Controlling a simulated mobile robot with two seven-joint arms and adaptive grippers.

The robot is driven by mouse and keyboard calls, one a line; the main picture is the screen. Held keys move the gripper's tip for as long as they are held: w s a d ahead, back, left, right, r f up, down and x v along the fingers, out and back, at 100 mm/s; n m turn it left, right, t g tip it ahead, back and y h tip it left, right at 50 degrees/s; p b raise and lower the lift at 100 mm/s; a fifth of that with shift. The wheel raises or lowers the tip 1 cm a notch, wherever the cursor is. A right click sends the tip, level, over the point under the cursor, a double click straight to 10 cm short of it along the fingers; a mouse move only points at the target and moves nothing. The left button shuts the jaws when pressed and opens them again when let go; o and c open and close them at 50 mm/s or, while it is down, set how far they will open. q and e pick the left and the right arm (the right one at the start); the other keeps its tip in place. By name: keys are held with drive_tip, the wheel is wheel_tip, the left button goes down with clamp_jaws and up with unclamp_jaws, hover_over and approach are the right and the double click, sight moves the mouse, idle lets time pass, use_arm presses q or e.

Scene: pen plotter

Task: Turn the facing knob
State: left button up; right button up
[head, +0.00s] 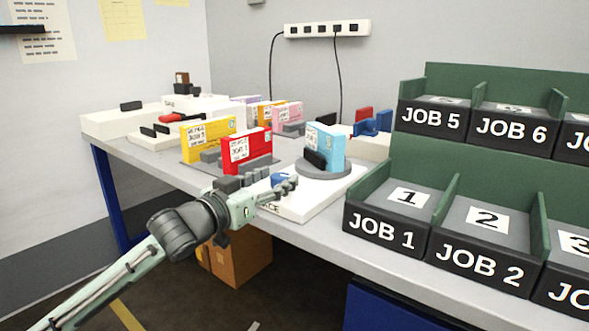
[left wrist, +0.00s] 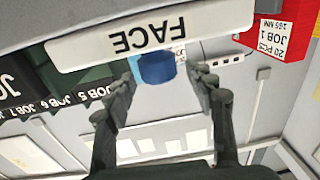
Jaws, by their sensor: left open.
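The facing knob (head: 279,179) is a small blue knob on a white base marked FACE (head: 322,203). The knob also shows in the left wrist view (left wrist: 156,69), below the inverted FACE label (left wrist: 150,35). My left gripper (head: 286,184) is open at the knob, its fingers partly covering it in the head view. In the left wrist view the gripper (left wrist: 168,76) has one finger on each side of the knob, with a visible gap on the right; contact on the left is unclear. A light blue block (head: 331,144) stands on the base's round grey turntable (head: 340,171). My right gripper is out of view.
A red block (head: 240,152) and yellow block (head: 207,137) stand close behind the gripper. Black-fronted job bins with green dividers (head: 380,228) stand at the right. The table's front edge (head: 310,236) runs below the base. A cardboard box (head: 240,259) is under the table.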

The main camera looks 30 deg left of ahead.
use_arm(q)
drive_tip(key=shift+w+d, duration=0.1)
drive_tip(key=shift+w, duration=2.85)
clamp_jaws()
